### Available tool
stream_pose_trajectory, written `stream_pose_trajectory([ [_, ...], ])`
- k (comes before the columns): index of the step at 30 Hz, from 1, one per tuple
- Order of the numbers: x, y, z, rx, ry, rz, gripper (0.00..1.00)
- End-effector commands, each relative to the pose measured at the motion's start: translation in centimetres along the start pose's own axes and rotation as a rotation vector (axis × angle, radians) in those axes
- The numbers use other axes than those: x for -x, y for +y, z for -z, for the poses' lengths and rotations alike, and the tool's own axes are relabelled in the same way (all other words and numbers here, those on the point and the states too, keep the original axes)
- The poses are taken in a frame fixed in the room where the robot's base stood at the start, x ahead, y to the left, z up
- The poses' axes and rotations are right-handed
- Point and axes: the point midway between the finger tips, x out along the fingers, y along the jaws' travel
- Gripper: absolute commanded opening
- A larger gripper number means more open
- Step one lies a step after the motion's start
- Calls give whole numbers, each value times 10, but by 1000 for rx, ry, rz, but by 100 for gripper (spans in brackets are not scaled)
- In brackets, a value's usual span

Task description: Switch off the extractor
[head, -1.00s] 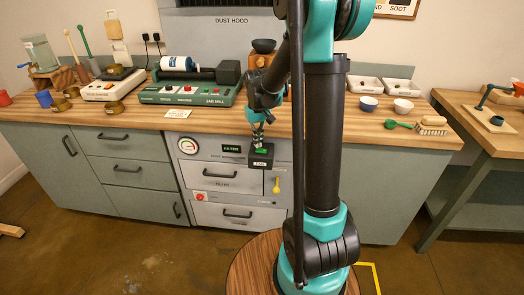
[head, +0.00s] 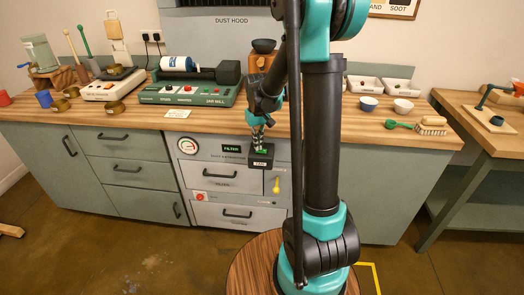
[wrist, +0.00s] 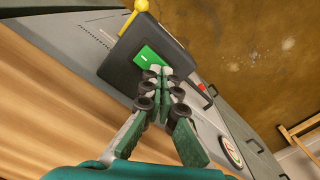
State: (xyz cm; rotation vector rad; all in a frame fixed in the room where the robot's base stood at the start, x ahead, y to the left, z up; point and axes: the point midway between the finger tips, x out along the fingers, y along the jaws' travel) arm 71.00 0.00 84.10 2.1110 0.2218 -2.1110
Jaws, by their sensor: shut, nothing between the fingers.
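The extractor's black switch box, labelled FAN (head: 264,160), juts from the grey dust extractor panel (head: 212,160) under the worktop. A green rocker with a white mark (wrist: 146,54) is on its top face; the box (wrist: 120,68) fills the upper middle of the wrist view. My gripper (head: 260,145) points down at the box, its fingers together and empty. In the wrist view my fingertips (wrist: 160,73) are at the rocker's near edge and cover part of it. I cannot tell whether they touch it.
A green FILTER display (head: 231,148), a gauge (head: 188,145), a red button (head: 201,197) and a yellow lever (head: 276,185) surround the box. The wooden worktop (head: 215,119) overhangs close behind my gripper. The green mill (head: 190,96) stands above.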

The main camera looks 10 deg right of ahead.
Motion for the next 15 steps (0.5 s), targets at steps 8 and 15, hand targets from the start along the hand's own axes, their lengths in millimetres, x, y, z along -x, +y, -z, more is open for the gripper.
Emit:
stream_pose_trajectory([
  [8,-4,0,0,0,0,0,0],
  [15,-2,0,0,0,0,0,0],
])
